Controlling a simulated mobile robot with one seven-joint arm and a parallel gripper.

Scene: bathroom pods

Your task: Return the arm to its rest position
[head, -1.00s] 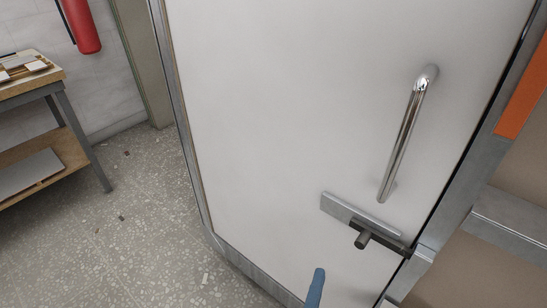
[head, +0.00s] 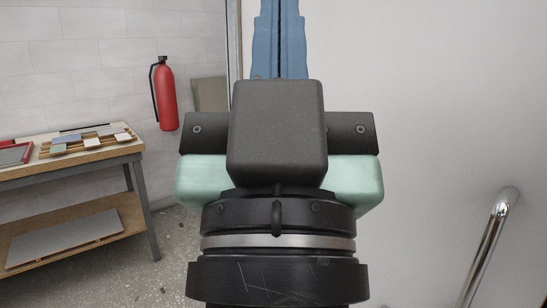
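My gripper (head: 279,18) is large in the middle of the head view, pointing up and away from the camera. Its two blue fingers lie side by side with only a thin dark line between them, and nothing shows held. The very tips reach the top edge of the picture. The dark wrist and pale green gripper body fill the centre below and hide what lies behind.
A white panel (head: 420,90) with a chrome bar handle (head: 490,245) stands close on the right. A wooden-topped workbench (head: 130,150) with small sample tiles is at the left. A red fire extinguisher (head: 165,95) hangs on the tiled wall behind. Speckled floor (head: 180,250) shows between.

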